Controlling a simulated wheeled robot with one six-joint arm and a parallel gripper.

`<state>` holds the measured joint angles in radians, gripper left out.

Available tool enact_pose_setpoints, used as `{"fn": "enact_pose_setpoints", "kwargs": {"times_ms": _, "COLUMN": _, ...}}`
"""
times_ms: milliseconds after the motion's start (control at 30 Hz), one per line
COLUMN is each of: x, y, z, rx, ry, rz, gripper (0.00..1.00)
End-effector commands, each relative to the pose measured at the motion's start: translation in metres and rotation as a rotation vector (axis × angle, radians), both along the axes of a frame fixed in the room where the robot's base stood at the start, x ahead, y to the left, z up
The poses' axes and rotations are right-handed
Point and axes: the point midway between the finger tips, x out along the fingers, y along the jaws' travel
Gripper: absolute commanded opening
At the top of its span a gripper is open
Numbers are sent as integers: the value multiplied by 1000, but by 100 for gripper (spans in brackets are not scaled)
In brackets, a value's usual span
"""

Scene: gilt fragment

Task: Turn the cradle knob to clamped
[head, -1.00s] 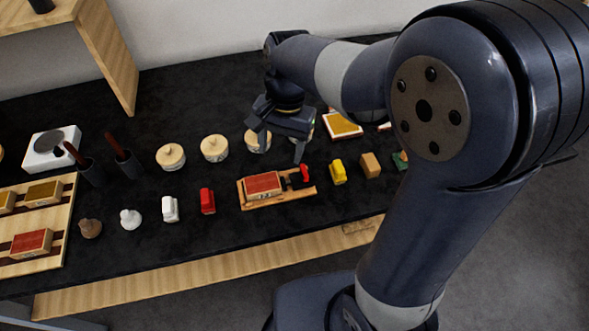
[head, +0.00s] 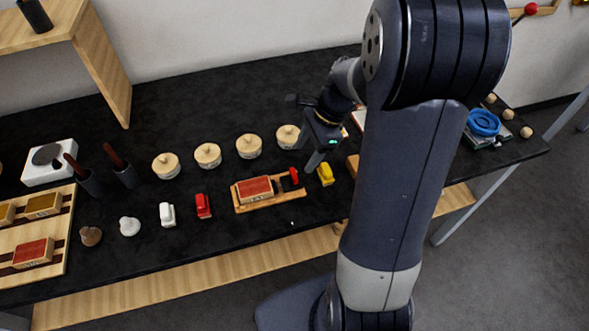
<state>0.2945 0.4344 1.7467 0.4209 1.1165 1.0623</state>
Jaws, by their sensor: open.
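The cradle (head: 270,207) is a low wooden holder on the black table. A red-topped block (head: 254,188) lies in it. The cradle knob (head: 294,175) is a small red piece at its right end, with dark parts beside it; its setting is too small to read. My gripper (head: 318,157) is open and empty, pointing down, just right of and behind the knob and apart from it. The far finger is partly hidden by the gripper body.
Several round lidded wooden pots (head: 208,155) stand in a row behind the cradle. My arm hides part of the table on the right. Bare table lies in front of the cradle.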

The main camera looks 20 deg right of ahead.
Motion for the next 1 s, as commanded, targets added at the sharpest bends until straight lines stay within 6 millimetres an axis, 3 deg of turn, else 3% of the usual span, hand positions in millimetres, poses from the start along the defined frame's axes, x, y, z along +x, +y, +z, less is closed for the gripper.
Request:
{"fn": "enact_pose_setpoints", "kwargs": {"times_ms": 200, "x": -1, "y": 17, "z": -39, "rx": 1, "ry": 6, "rz": 2, "gripper": 60}}
{"fn": "enact_pose_setpoints", "kwargs": {"times_ms": 400, "x": -1, "y": 26, "z": -61, "rx": 0, "ry": 2, "rz": 2, "gripper": 60}}
{"fn": "enact_pose_setpoints", "kwargs": {"times_ms": 767, "x": 0, "y": 28, "z": -66, "rx": -2, "ry": 0, "rz": 2, "gripper": 60}}
{"fn": "enact_pose_setpoints", "kwargs": {"times_ms": 1000, "x": 0, "y": 28, "z": -66, "rx": -2, "ry": 0, "rz": 2, "gripper": 42}}
